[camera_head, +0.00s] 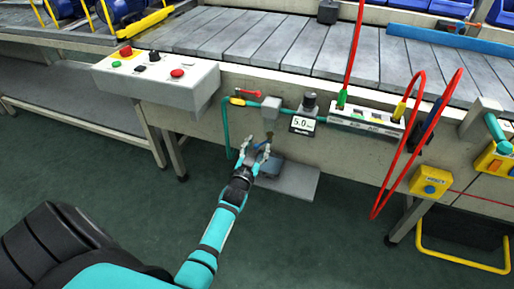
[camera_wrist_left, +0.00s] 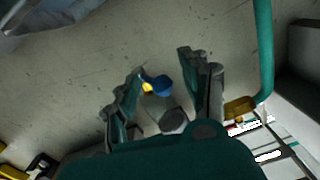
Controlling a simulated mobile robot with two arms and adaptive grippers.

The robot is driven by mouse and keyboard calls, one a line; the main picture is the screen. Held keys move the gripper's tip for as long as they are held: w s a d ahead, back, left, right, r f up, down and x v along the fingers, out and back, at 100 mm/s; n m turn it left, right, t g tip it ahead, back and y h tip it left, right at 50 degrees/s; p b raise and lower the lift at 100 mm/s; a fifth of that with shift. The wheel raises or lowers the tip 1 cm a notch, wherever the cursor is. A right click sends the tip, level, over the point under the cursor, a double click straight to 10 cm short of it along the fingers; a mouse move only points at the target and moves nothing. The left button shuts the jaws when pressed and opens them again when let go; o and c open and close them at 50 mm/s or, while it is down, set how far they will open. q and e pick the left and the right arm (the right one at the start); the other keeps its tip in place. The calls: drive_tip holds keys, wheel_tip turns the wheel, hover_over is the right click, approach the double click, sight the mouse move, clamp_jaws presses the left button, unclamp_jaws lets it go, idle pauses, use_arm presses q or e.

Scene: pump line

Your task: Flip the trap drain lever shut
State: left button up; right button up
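My left gripper (camera_head: 255,151) reaches in below the pipework on the conveyor's side panel. It also shows in the left wrist view (camera_wrist_left: 163,66), with its two fingers spread apart. A small blue lever (camera_wrist_left: 159,85) with a yellow part beside it lies between the open fingers, near the left finger. I cannot tell whether that finger touches it. A round grey part (camera_wrist_left: 173,121) sits just behind the lever, probably the trap's body. In the head view the gripper largely hides the lever. My right gripper is not in view.
A teal pipe (camera_head: 226,130) runs beside the gripper, with a red lever (camera_head: 248,93) above. A gauge reading 5.0 (camera_head: 302,123) is to the right. Red hoses (camera_head: 416,130) hang further right. A control box (camera_head: 157,81) juts out at upper left. A grey plate (camera_head: 297,181) lies below.

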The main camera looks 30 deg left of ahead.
use_arm(q)
clamp_jaws()
drive_tip(key=shift+r, duration=0.1)
